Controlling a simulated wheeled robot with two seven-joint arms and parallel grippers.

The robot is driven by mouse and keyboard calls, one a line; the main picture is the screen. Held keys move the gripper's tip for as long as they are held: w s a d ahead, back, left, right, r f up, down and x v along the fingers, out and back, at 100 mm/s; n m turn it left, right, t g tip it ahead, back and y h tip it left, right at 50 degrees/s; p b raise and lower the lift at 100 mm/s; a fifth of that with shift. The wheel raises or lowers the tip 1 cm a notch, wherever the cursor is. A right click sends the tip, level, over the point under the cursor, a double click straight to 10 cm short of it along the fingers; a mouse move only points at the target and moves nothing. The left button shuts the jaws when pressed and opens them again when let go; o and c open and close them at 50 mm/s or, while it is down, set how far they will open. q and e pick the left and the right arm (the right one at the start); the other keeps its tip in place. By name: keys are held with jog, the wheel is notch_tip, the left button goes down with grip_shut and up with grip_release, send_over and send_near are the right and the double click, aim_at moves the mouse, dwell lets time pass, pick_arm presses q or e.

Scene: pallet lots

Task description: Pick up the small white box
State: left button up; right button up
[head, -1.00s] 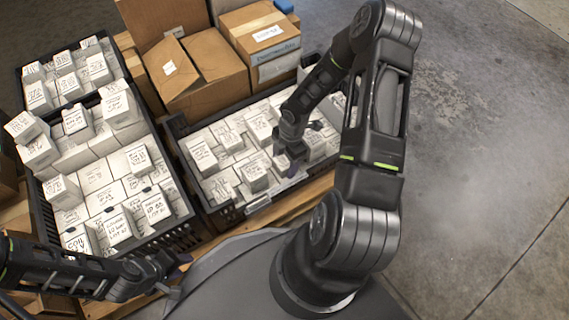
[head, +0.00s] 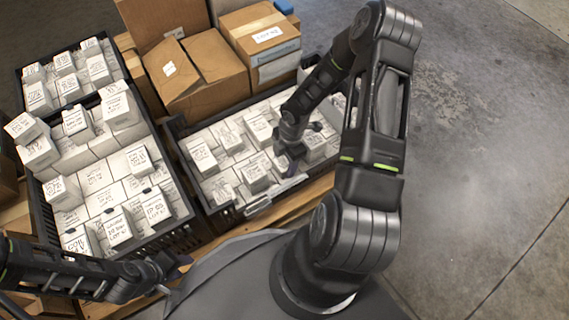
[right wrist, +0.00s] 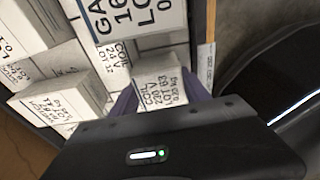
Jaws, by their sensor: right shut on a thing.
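Many small white boxes with black print fill the black crates. My right gripper (head: 289,170) reaches down into the right-hand crate (head: 200,205) in the head view. In the right wrist view its purple fingers (right wrist: 160,92) are on either side of a small white box (right wrist: 161,88) marked "LOT 63", and they are shut on it. The box sits close beside other white boxes; whether it is clear of the crate floor I cannot tell. My left gripper (head: 172,275) is at the lower left, in front of the left crate (head: 185,235), with its fingertips apart and empty.
Brown cardboard boxes (head: 205,70) stand behind the right-hand crate. Another black crate (head: 32,112) of white boxes is at the far left. The crates rest on a wooden pallet (head: 300,203). Bare concrete floor (head: 485,170) lies to the right.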

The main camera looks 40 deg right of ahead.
aim_at(284, 161)
jog(key=shift+c, duration=1)
